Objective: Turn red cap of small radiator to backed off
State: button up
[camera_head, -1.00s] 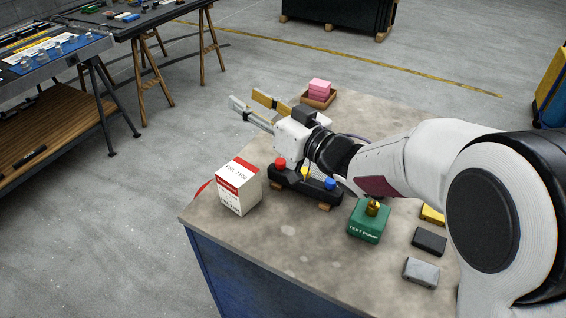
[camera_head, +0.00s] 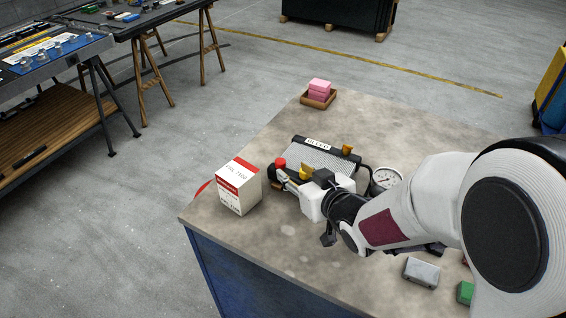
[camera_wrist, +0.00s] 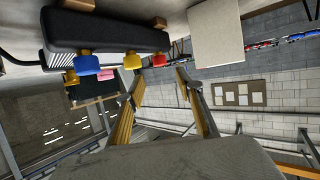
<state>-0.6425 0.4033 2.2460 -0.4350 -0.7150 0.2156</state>
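The small radiator has silver fins (camera_head: 322,158) and black end tanks, and it lies on the bench. Its red cap (camera_head: 281,163) stands at the left end of the near tank. In the wrist view the red cap (camera_wrist: 132,61) is in a row with a yellow cap (camera_wrist: 84,63) and a blue cap (camera_wrist: 86,64) on the black tank (camera_wrist: 105,35). My gripper (camera_wrist: 162,82) is open and empty, its fingers apart. In the head view my gripper (camera_head: 291,173) is close to the red cap and hides part of the near tank.
A white and red box (camera_head: 238,187) stands left of the radiator. A pressure gauge (camera_head: 386,179) is to the right. Pink blocks (camera_head: 320,86) sit in a wooden tray at the back. A grey block (camera_head: 421,271) lies at the front right.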

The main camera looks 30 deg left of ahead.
aim_at(281, 162)
jog(key=shift+w+a, duration=0.1)
jog(key=shift+a, duration=0.05)
jog(key=shift+x, duration=3.75)
jog(key=shift+c, duration=0.3)
grip_shut()
